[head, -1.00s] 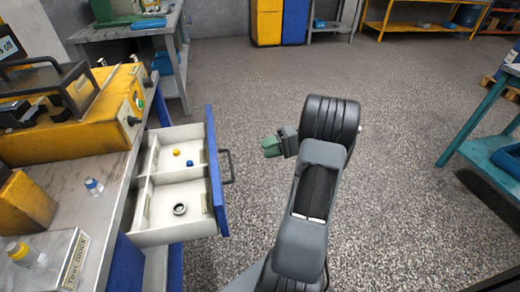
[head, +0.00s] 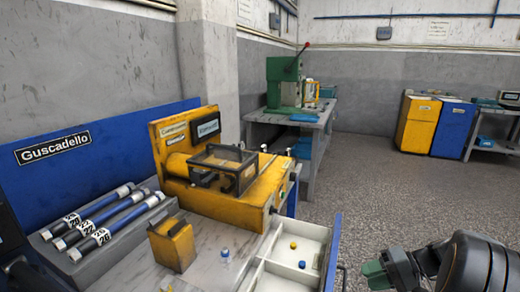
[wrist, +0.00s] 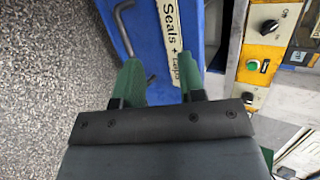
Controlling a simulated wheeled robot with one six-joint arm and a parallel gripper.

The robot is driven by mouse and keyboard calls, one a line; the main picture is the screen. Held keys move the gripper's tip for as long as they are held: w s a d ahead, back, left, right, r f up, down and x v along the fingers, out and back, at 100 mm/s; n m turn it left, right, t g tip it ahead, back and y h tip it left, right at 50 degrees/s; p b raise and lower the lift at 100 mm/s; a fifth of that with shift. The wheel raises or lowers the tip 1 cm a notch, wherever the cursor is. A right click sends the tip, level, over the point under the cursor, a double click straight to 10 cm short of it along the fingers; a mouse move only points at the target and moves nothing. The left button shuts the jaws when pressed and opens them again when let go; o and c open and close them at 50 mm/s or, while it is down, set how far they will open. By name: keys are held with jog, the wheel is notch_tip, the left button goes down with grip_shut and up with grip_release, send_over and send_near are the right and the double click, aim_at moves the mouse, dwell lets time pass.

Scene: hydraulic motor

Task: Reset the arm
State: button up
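My gripper (head: 376,272) shows at the lower right of the head view, on the floor side of the open drawer, apart from it. In the wrist view my gripper (wrist: 161,72) has its two green fingers spread with an empty gap between them. Behind the gap is the drawer's blue front (wrist: 120,25) with a handle (wrist: 128,35) and a "Seals" label (wrist: 176,42). In the head view the drawer (head: 334,250) stands open, with a yellow cap (head: 293,245) and a blue cap (head: 302,264) inside. Its near part is cut off.
Labelled cylinders (head: 100,220) lie in a grey rack at left. Open floor (head: 375,180) spreads beyond my arm.

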jog(key=s+a+r+n+h+p, duration=0.1)
jog(key=s+a+r+h+p, duration=0.2)
jog(key=r+p, duration=0.3)
jog(key=s+a+r+n+t+h+p, duration=0.1)
jog(key=a+r+h+p, duration=0.4)
jog(key=r, duration=0.6)
jog(key=s+a+r+n+h+p, duration=0.2)
jog(key=a+r+p, duration=0.4)
jog(key=r+p, duration=0.3)
jog(key=s+h, duration=0.1)
jog(key=s, duration=0.1)
jog(key=shift+s+a+h, duration=0.15)
jog(key=shift+s+h, duration=0.2)
jog(key=shift+h, duration=0.05)
jog(key=shift+a, duration=0.1)
